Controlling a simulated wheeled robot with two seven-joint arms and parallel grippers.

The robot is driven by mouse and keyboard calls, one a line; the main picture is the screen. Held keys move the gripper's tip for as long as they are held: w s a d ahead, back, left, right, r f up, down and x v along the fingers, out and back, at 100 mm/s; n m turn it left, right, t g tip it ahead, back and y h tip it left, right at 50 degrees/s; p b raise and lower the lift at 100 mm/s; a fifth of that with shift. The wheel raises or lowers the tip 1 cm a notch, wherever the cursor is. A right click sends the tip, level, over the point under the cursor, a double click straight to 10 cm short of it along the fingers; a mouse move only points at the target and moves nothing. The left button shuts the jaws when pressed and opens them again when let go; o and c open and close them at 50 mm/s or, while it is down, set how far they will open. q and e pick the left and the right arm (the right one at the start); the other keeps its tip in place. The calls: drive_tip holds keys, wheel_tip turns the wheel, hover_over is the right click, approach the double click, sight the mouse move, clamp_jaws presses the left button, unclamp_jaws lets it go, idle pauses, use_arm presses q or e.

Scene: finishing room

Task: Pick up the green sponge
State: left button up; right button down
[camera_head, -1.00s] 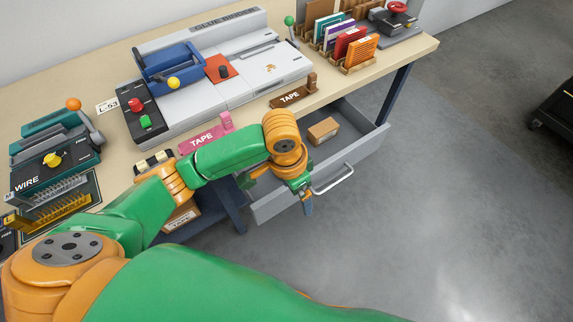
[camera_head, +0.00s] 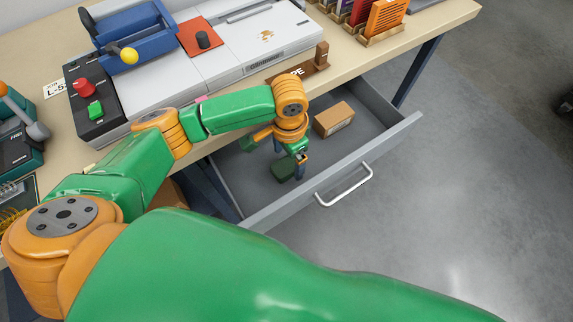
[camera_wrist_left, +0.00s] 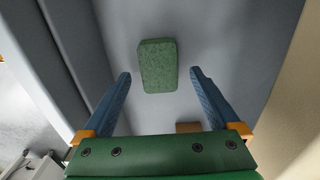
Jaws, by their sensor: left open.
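The green sponge (camera_wrist_left: 158,66) lies on the floor of the open drawer. In the left wrist view it is ahead of my left gripper (camera_wrist_left: 160,82), between the lines of the two blue fingers, with gaps on both sides. In the head view the dark green sponge (camera_head: 283,170) shows partly, next to my left gripper (camera_head: 300,157), which reaches down into the drawer (camera_head: 335,175). The left gripper is open and empty. My right gripper is in neither view.
A cardboard box (camera_head: 333,119) lies at the drawer's back right and shows in the left wrist view (camera_wrist_left: 188,127). The drawer front has a light handle (camera_head: 344,186). The workbench (camera_head: 465,12) with a grey machine (camera_head: 240,45) stands above and behind.

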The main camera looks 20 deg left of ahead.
sight(288, 164)
use_arm(q)
wheel_tip(288, 164, down, 2)
drive_tip(key=shift+f, duration=0.15)
drive_tip(key=c, duration=1.4)
wheel_tip(288, 164, up, 10)
drive_tip(key=shift+r+p, duration=0.1)
drive_tip(key=shift+p, duration=0.6)
